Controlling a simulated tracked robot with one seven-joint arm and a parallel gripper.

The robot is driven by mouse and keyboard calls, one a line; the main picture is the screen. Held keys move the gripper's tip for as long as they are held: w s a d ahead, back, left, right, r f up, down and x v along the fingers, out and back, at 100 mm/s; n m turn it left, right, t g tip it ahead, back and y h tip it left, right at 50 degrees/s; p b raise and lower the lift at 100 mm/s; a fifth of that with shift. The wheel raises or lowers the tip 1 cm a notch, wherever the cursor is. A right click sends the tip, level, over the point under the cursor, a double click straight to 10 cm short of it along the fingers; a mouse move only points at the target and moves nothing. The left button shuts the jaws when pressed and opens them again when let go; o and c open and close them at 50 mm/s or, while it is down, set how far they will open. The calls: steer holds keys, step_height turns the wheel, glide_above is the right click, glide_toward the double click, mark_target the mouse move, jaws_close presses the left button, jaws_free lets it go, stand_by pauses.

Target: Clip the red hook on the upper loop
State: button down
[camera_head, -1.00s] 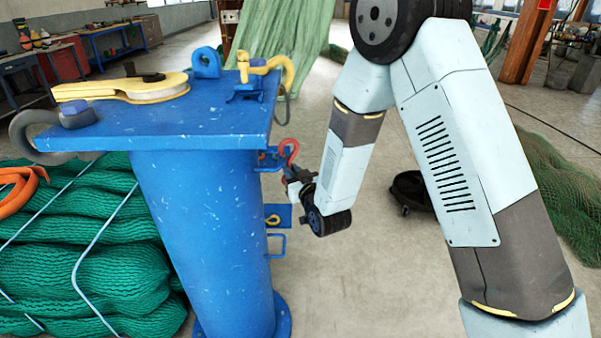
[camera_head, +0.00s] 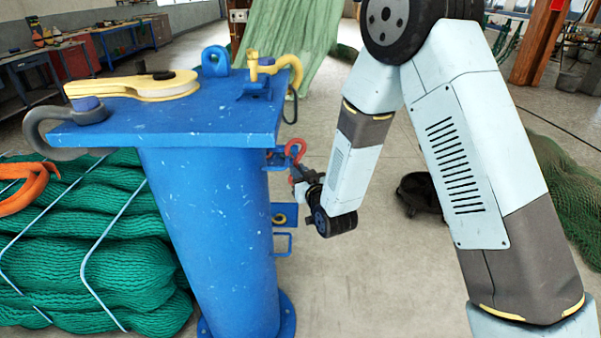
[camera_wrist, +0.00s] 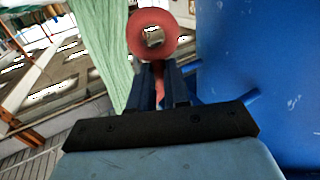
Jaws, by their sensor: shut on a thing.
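The red hook (camera_head: 299,143) is beside the right side of the blue post (camera_head: 215,220), just under its top plate. My gripper (camera_head: 297,174) is shut on the hook's lower part. In the wrist view, the hook's round red end (camera_wrist: 139,33) stands out beyond my gripper (camera_wrist: 157,72), with its red shank between the two fingers. A blue bracket (camera_head: 276,160) on the post is close to the hook's left; I cannot tell whether they touch. Lower on the post are a yellow ring (camera_head: 281,219) and a blue loop (camera_head: 291,244). I cannot make out which is the upper loop.
The top plate (camera_head: 190,122) carries a yellow hook (camera_head: 275,66), a yellow block (camera_head: 135,88) and a grey shackle (camera_head: 38,125). Green net bundles (camera_head: 95,245) lie left of the post. A dark round object (camera_head: 420,190) is on the floor. Floor right of the post is mostly clear.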

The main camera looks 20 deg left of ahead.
mark_target(289, 181)
steer(key=shift+s+a+f, duration=0.25)
steer(key=shift+s+a, duration=0.25)
steer(key=shift+a, duration=0.1)
stand_by(0.7)
steer(key=shift+s+a+f, duration=0.2)
steer(key=shift+f, duration=0.6)
steer(key=shift+s+a+f, duration=0.15)
steer(key=shift+a+f, duration=0.05)
steer(key=shift+f, duration=0.6)
stand_by(1.9)
steer(key=c, duration=1)
jaws_free()
